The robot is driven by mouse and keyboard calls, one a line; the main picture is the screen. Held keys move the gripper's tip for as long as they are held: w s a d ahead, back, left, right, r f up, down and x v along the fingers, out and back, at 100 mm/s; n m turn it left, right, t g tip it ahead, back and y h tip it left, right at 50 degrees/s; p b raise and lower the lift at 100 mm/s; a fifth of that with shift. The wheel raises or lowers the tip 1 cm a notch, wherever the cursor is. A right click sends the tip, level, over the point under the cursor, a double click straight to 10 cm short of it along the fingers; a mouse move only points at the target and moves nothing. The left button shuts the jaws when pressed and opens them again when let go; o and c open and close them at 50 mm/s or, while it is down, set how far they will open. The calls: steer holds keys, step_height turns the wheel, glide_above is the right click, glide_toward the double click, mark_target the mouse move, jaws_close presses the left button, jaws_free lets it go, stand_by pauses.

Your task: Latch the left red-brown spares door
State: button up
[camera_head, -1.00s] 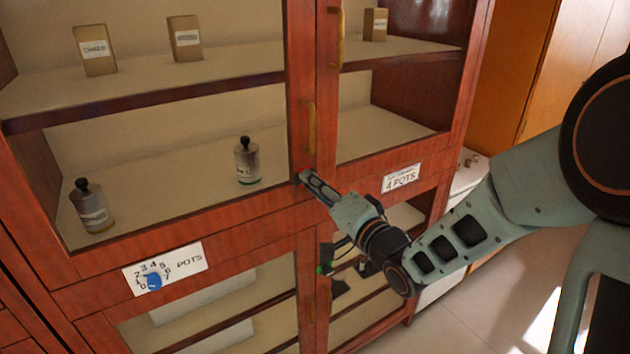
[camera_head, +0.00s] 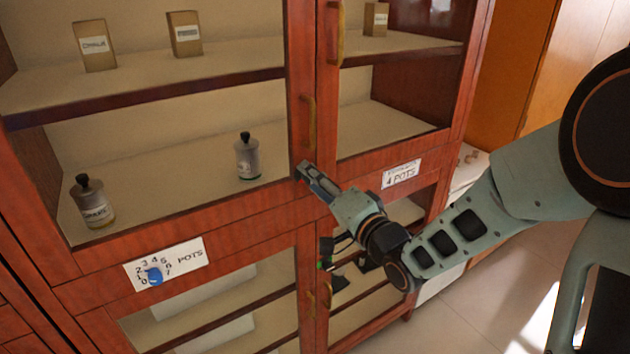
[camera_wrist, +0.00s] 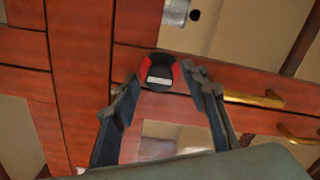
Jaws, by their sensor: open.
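The left red-brown door (camera_head: 150,248) has a glass pane and a brass handle (camera_head: 308,122) near its right edge. It looks about flush with the right door; I cannot tell whether a small gap is left. A small black and red latch piece (camera_wrist: 160,72) shows in the wrist view, low on the frame near the seam between the doors. My gripper (camera_head: 304,171) is at that lower corner, fingers apart. In the wrist view my open gripper (camera_wrist: 165,88) has the latch piece beyond and between its fingertips, not clasped. In the head view the fingers hide it.
The right upper door (camera_head: 400,160) has its own brass handle (camera_head: 338,35) beside the seam. A blue knob (camera_head: 154,275) sits on a numbered white plate (camera_head: 190,260). Jars (camera_head: 247,158) and small boxes stand behind the glass. Floor is free at the lower right.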

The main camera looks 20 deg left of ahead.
steer(key=v, duration=0.7)
steer(key=shift+s+d, duration=0.15)
steer(key=shift+s, duration=0.1)
